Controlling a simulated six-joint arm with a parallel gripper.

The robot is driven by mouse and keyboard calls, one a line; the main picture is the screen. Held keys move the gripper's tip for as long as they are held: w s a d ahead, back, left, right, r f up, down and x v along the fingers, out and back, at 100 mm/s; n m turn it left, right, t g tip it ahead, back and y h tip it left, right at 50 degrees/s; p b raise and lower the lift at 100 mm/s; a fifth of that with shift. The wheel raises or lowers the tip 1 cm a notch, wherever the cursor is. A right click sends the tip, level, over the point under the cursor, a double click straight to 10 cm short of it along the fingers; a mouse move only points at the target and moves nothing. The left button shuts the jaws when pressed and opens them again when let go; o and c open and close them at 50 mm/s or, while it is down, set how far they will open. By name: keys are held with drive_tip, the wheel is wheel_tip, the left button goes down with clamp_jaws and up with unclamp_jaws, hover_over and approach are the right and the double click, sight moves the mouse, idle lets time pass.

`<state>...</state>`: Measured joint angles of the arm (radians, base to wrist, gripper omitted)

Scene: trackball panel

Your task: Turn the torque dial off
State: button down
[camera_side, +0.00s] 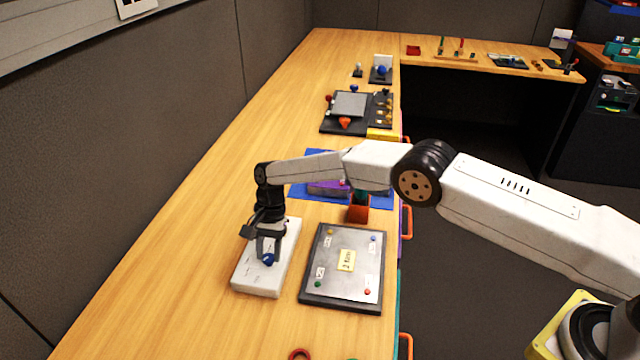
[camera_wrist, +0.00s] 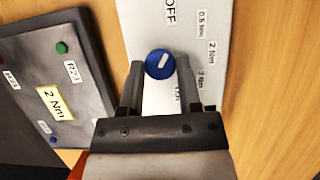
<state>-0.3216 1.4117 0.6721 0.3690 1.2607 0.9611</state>
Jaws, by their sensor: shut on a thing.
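The torque dial is a blue round knob (camera_side: 269,260) on a white box (camera_side: 252,283) on the wooden bench. In the wrist view the blue dial (camera_wrist: 159,64) carries a white mark near its middle. The white panel (camera_wrist: 140,22) there has printed labels: OFF at the top, and 0.5 Nm, 2 Nm and another Nm label on the right. My gripper (camera_wrist: 160,75) points down over the box, its two fingers on either side of the dial, shut on it. The label below the dial is partly hidden by my gripper.
A grey metal plate (camera_side: 345,262) with coloured pegs and a yellow 2 Nm label lies right of the box. A blue mat (camera_side: 380,196) with a purple object and an orange-red holder (camera_side: 358,212) lies behind. Bare bench (camera_side: 180,260) is left of the box.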

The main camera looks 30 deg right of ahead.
sight(269, 256)
drive_tip(key=shift+n+h, duration=0.4)
drive_tip(key=shift+n, duration=0.7)
drive_tip(key=shift+w+n+g, duration=0.1)
drive_tip(key=shift+n+g, duration=0.2)
drive_tip(key=shift+n, duration=0.2)
drive_tip(key=shift+c, duration=1.5)
unclamp_jaws()
drive_tip(key=shift+r, duration=0.1)
drive_tip(key=shift+v, duration=1.5)
wheel_tip(269, 256, up, 7)
